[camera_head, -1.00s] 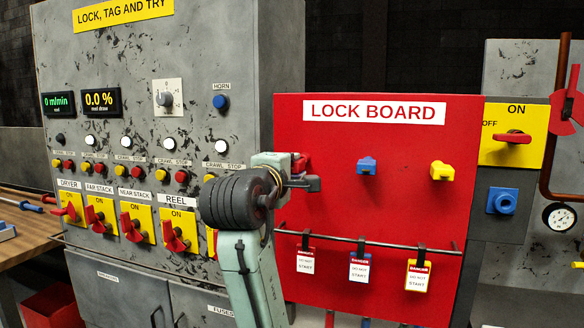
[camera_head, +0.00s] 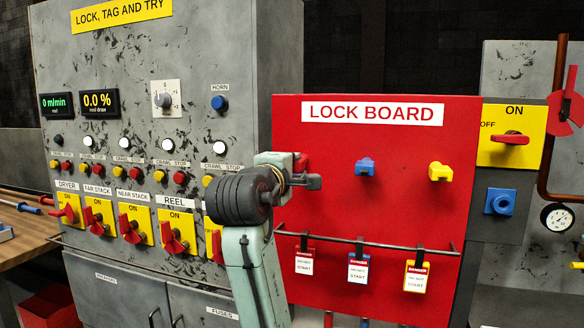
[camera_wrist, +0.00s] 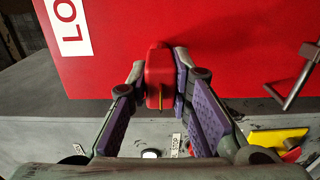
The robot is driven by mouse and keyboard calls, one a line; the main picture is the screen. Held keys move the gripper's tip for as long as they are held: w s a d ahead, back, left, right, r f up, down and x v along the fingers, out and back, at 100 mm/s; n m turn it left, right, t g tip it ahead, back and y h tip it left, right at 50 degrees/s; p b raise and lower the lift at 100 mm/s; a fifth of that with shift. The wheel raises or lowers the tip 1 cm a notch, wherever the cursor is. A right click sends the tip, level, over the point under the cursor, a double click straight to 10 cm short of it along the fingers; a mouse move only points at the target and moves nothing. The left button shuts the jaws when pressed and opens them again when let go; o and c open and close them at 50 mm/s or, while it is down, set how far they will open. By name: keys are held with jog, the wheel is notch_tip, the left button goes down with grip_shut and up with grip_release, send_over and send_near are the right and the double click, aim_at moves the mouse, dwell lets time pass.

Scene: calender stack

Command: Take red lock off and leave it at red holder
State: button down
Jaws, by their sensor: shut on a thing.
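The red lock (camera_wrist: 158,82) is between the two purple-padded fingers of my gripper (camera_wrist: 160,66) in the wrist view, in front of the red lock board. My gripper is shut on it. In the head view my gripper (camera_head: 308,181) is at the left side of the red lock board (camera_head: 400,205), level with the blue and yellow locks. The lock is mostly hidden there by my arm. No red holder can be made out behind the lock, and I cannot tell whether the lock touches the board.
A blue lock (camera_head: 365,166) and a yellow lock (camera_head: 440,171) are on the board to the right. Below, several danger tags hang from a rail (camera_head: 390,246). The grey control cabinet (camera_head: 200,60) with red-handled switches stands at the left.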

jog(key=shift+w+d, duration=0.2)
jog(key=shift+w, duration=0.5)
jog(key=c, duration=1.4)
grip_release()
jog(key=shift+o, duration=0.5)
jog(key=o, duration=0.3)
jog(key=shift+o, duration=0.2)
jog(key=shift+s, duration=0.1)
jog(key=v, duration=0.7)
jog(key=shift+b, duration=0.3)
